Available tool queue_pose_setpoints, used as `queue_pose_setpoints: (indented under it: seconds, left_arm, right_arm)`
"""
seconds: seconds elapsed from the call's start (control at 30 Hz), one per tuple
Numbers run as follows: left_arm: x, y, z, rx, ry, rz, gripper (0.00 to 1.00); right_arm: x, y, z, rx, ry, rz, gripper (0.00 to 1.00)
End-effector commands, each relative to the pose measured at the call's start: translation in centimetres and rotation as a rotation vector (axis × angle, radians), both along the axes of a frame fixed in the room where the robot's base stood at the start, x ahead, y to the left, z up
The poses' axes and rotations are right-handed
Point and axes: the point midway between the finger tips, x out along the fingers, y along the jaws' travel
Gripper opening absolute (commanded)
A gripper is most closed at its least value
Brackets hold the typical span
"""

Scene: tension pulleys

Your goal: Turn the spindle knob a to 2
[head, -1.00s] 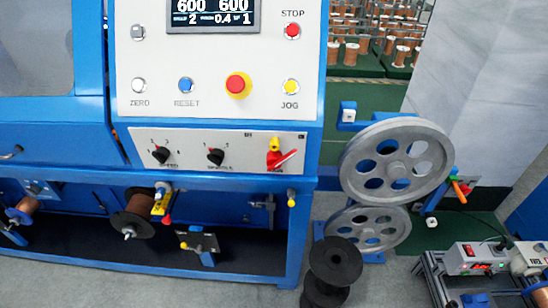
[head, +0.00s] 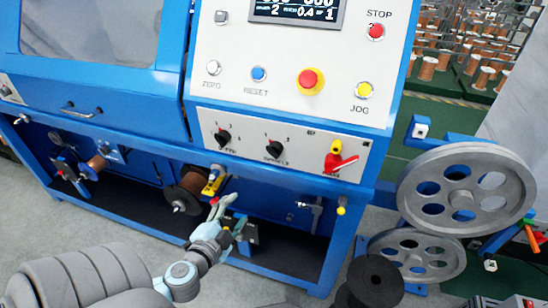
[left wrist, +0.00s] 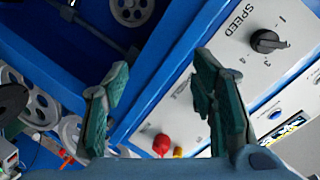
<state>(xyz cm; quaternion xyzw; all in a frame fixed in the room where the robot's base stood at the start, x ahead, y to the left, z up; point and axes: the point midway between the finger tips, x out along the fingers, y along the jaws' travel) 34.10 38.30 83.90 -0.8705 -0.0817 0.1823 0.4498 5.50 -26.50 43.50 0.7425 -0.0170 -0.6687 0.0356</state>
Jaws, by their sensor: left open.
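The spindle knob (head: 275,149) is a black pointer knob on the white lower panel. In the head view it sits right of the speed knob (head: 222,136) and left of the red-and-yellow switch (head: 338,160). My left gripper (head: 230,207) is open and empty, below the panel and lower left of the spindle knob, apart from it. In the left wrist view its two teal fingers (left wrist: 160,72) stand wide apart. The speed knob (left wrist: 268,41) shows there to the right of them. The spindle knob is not clear there; a finger may hide it. My right gripper is out of view.
A wire spool (head: 187,190) and a yellow part (head: 213,180) lie below the panel near my left gripper. A red emergency button (head: 310,81) sits above the knobs. Grey pulley wheels (head: 466,189) stand at the right.

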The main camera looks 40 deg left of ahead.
Motion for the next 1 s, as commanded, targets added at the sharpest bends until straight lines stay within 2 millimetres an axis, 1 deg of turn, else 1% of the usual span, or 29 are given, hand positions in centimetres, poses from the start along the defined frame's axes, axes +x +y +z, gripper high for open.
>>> queue_pose_setpoints:
  seconds: [0.03,0.1,0.13,0.2,0.27,0.37,0.53,0.6,0.7,0.83,1.0]
  left_arm:
    - [0.4,-1.5,4.0,0.023,-0.088,-0.044,0.52]
    - [0.6,-3.1,8.2,0.041,-0.185,-0.085,0.52]
    - [0.7,-3.5,9.3,0.044,-0.210,-0.095,0.52]
    - [1.1,-3.9,10.7,0.048,-0.241,-0.107,0.52]
    - [1.9,-3.8,11.0,0.048,-0.247,-0.107,0.52]
    - [4.1,-3.3,11.1,0.048,-0.247,-0.106,0.52]
    - [9.2,-2.2,11.1,0.045,-0.247,-0.105,0.52]
    - [11.0,-1.8,11.0,0.047,-0.243,-0.105,0.52]
    - [12.8,-1.4,10.9,0.046,-0.242,-0.106,0.52]
    - [14.2,-1.1,10.8,0.046,-0.240,-0.107,0.52]
    - [14.7,-1.1,10.7,0.046,-0.240,-0.109,0.52]
  right_arm:
    - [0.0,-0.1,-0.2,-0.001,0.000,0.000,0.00]
    - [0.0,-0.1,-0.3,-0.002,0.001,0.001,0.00]
    - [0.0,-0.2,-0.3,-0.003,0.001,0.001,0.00]
    - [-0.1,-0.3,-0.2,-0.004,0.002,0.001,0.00]
    - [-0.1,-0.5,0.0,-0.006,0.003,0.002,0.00]
    - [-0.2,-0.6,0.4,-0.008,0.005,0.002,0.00]
    - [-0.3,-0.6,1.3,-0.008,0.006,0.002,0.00]
    - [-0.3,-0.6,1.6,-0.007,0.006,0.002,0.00]
    - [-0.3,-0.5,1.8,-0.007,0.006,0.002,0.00]
    - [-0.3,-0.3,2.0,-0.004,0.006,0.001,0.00]
    - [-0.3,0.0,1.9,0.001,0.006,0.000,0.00]
